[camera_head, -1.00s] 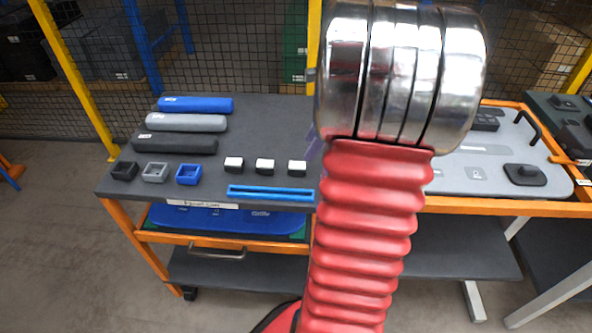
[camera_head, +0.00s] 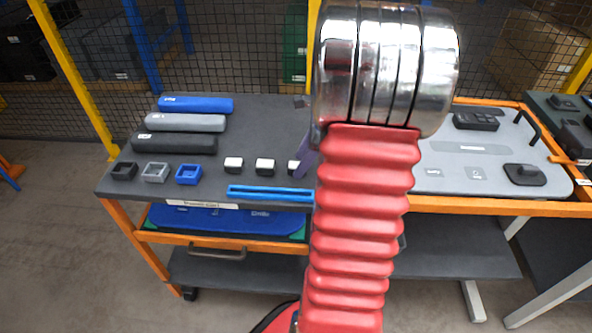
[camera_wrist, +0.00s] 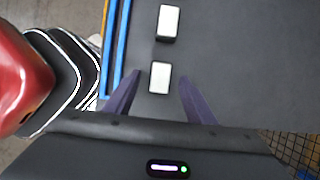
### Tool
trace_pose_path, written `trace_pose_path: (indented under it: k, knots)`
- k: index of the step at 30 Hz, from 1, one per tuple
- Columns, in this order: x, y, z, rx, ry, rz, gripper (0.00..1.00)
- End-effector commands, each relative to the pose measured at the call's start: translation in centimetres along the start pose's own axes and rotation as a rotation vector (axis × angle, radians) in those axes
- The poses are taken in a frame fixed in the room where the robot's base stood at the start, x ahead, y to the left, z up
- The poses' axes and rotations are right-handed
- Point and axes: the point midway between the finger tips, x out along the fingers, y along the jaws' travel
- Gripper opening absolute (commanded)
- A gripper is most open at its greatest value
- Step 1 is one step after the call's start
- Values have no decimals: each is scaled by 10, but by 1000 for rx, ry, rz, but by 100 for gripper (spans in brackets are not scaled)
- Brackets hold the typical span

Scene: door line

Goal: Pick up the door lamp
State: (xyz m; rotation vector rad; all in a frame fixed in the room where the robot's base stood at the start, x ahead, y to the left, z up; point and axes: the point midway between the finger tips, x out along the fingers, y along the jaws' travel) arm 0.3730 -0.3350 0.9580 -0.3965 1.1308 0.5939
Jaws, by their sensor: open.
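Three small door lamps with white tops and black bodies stand in a row on the dark table: a left one (camera_head: 233,163), a middle one (camera_head: 265,165) and a right one (camera_head: 293,167), partly hidden by a purple finger. In the wrist view, one lamp (camera_wrist: 160,77) lies between the fingertips of my gripper (camera_wrist: 159,79), with a gap on each side. A second lamp (camera_wrist: 168,22) stands farther ahead. My gripper is open and holds nothing. In the head view my arm hides most of it. Its height above the lamp is hard to tell.
A blue slotted strip (camera_head: 270,193) lies along the table's front edge. Small black, grey and blue (camera_head: 189,174) square frames and three long bars (camera_head: 185,123) are at the left. A grey tray (camera_head: 440,180) is at the right. A mesh fence stands behind.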

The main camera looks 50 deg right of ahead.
Motion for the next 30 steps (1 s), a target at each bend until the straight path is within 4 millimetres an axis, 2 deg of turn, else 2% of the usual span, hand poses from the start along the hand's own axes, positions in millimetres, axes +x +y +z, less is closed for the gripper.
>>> trace_pose_path:
  k: [1, 5, 20, 30]
  knots:
    - [7, 1, 0, 0, 0, 3, 50]
    - [14, 0, 0, 1, 0, 1, 50]
    - [14, 0, 0, 0, 0, 0, 50]
    - [14, 0, 0, 0, 0, 0, 28]
